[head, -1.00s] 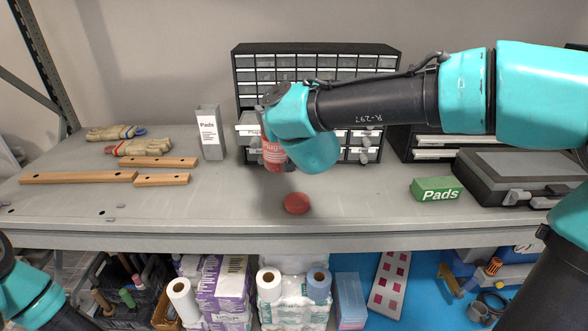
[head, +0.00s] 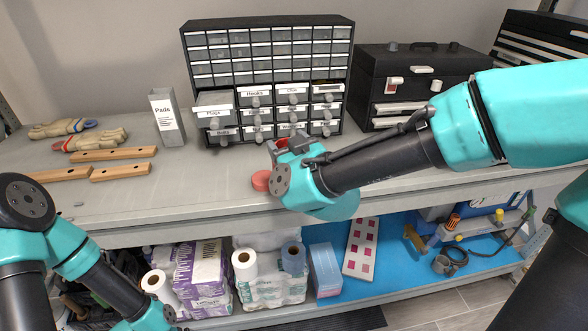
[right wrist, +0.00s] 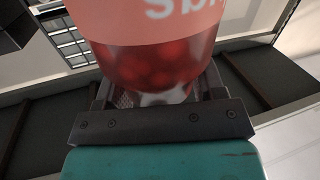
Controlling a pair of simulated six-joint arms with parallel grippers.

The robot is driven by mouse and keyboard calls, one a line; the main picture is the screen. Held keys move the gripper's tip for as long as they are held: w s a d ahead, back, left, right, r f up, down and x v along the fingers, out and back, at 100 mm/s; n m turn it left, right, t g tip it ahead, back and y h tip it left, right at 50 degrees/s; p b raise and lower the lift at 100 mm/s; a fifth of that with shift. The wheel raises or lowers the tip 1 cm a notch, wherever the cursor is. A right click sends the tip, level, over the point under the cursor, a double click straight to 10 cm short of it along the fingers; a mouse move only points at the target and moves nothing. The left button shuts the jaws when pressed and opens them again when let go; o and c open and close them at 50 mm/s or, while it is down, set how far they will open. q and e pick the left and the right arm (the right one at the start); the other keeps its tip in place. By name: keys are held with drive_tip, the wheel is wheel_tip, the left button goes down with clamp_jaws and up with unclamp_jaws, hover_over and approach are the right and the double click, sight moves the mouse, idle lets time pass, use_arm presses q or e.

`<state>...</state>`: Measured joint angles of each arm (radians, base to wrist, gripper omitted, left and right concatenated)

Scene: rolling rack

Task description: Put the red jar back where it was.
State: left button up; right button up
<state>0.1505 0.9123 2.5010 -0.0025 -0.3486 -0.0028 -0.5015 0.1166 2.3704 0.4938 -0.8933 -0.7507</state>
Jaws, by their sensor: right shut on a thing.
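My right gripper (head: 283,150) is shut on the red jar (head: 281,142), above the bench near its front edge. I cannot tell if the jar touches the bench.
A drawer cabinet (head: 268,22) stands behind, its Plugs drawer (head: 213,112) pulled out. Left are a grey Pads box (head: 168,118), gloves (head: 95,140) and wooden bars (head: 113,155). A black toolbox (head: 425,70) stands right. Bare bench lies left of the lid.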

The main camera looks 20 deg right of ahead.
drive_tip(key=shift+w, duration=0.1)
drive_tip(key=w+d+f, duration=0.1)
drive_tip(key=w+d, duration=0.3)
drive_tip(key=w, duration=1)
drive_tip(key=shift+w+f, duration=0.15)
drive_tip(key=shift+w, duration=0.05)
drive_tip(key=shift+d, duration=0.1)
drive_tip(key=shift+w+d+f, duration=0.1)
drive_tip(key=shift+w+f, duration=0.1)
drive_tip(key=shift+f, duration=0.7)
drive_tip(key=shift+w+f, duration=0.2)
drive_tip(key=shift+f, duration=0.8)
drive_tip(key=o, duration=1.4)
drive_tip(key=shift+c, duration=0.2)
